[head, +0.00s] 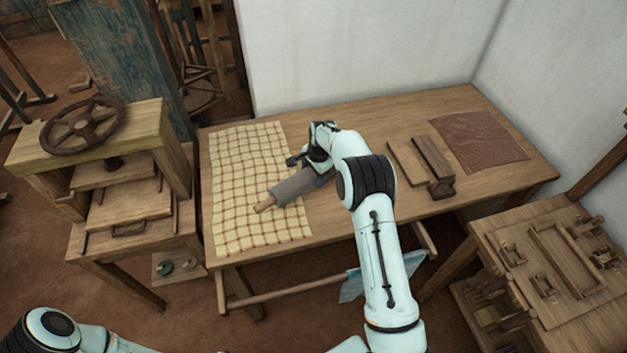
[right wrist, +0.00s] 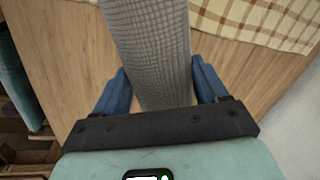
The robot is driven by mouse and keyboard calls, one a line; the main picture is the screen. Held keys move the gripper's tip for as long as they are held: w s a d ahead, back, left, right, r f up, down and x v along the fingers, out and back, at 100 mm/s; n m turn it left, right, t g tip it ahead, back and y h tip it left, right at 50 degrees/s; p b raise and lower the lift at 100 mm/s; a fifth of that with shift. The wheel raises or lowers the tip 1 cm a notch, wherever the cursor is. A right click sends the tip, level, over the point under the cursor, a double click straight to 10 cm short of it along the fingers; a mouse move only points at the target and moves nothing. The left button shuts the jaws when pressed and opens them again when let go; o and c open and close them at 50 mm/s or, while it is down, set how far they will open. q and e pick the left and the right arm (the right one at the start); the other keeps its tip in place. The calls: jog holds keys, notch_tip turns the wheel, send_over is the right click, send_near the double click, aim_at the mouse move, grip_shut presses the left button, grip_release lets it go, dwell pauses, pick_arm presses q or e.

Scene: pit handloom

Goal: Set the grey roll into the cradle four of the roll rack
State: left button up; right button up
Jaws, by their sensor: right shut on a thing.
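The grey roll (head: 298,186) is a cylinder with a pale wooden end (head: 265,206) pointing to the lower left. It is over the right edge of the checked cloth on the table; I cannot tell whether it touches. My right gripper (head: 318,165) is shut on it near its upper right end. In the right wrist view the roll (right wrist: 150,45) runs between the blue fingers of the gripper (right wrist: 160,70) and out of the top of the picture. I cannot make out the roll rack or its cradle four for sure. My left gripper is out of view.
The checked cloth (head: 250,150) covers the left of the wooden table (head: 380,118). Wooden pieces (head: 432,160) and a reddish-brown cloth (head: 478,142) lie to the right. A press with a handwheel (head: 83,124) stands left, a bench with wooden fittings (head: 515,262) lower right. White walls stand behind.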

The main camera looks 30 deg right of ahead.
aim_at(314, 181)
jog(key=shift+w+f, duration=0.1)
jog(key=shift+f, duration=2)
jog(key=shift+f, duration=0.35)
jog(key=o, duration=1.6)
jog(key=shift+f, duration=0.2)
jog(key=shift+r, duration=0.15)
